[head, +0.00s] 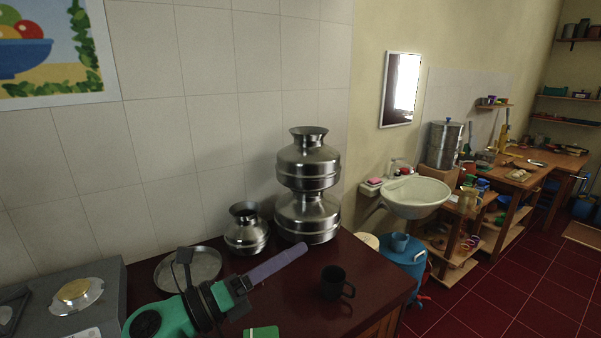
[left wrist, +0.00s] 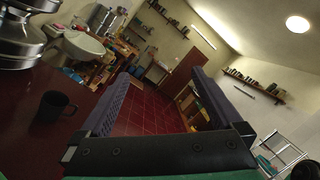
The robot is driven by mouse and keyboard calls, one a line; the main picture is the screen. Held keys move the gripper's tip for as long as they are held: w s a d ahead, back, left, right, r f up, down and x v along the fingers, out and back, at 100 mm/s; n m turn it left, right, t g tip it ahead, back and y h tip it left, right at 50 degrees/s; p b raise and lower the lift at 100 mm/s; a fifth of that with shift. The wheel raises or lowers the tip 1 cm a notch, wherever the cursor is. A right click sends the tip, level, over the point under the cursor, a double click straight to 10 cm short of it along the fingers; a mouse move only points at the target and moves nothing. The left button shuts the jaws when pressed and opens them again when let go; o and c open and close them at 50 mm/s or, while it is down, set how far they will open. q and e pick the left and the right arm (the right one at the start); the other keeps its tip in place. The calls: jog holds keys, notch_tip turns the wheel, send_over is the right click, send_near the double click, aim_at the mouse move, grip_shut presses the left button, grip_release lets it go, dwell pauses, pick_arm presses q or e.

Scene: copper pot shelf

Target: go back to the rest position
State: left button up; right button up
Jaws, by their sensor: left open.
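My left gripper (head: 292,252) reaches in from the lower left of the head view, above the dark red counter (head: 345,262). Its green and black body shows, with a purple finger pointing right and slightly up. In the left wrist view the two purple fingers of the gripper (left wrist: 160,72) stand wide apart with nothing between them. A dark mug (head: 337,283) stands on the counter to the right of the gripper, apart from it; it also shows in the left wrist view (left wrist: 50,108).
Two stacked steel pots (head: 308,190) and a small steel pot (head: 246,232) stand against the tiled wall behind the gripper. A round metal plate (head: 190,270) lies left of them. A white sink (head: 415,198) and a blue barrel (head: 402,257) are beyond the counter's right end.

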pick_arm(q)
jog(key=w+a+f+n+t+y, duration=0.25)
jog(key=a+f+n+y, duration=0.4)
jog(key=n, duration=0.65)
jog(key=w+a+f+n+t+y, duration=0.2)
jog(key=a+f+n+t+y, duration=0.15)
jog(key=a+n+y, duration=0.8)
jog(key=s+a+f+n+g+h, duration=0.1)
jog(key=s+a+f+n+g, duration=0.1)
jog(key=s+f+n+g, duration=1.45)
jog(key=s+f+m+t+b, duration=0.1)
jog(key=s+f+m+b, duration=0.25)
jog(key=f, duration=1.55)
jog(key=s+f+m+b, duration=0.25)
jog(key=s+f, duration=0.25)
jog(key=f, duration=1.4)
jog(key=s+a+f+b, duration=0.3)
jog(key=s+f+b, duration=0.1)
jog(key=s+f, duration=1)
jog(key=shift+s+f+n+g, duration=0.35)
jog(key=shift+s+f+n, duration=0.05)
jog(key=shift+f, duration=0.1)
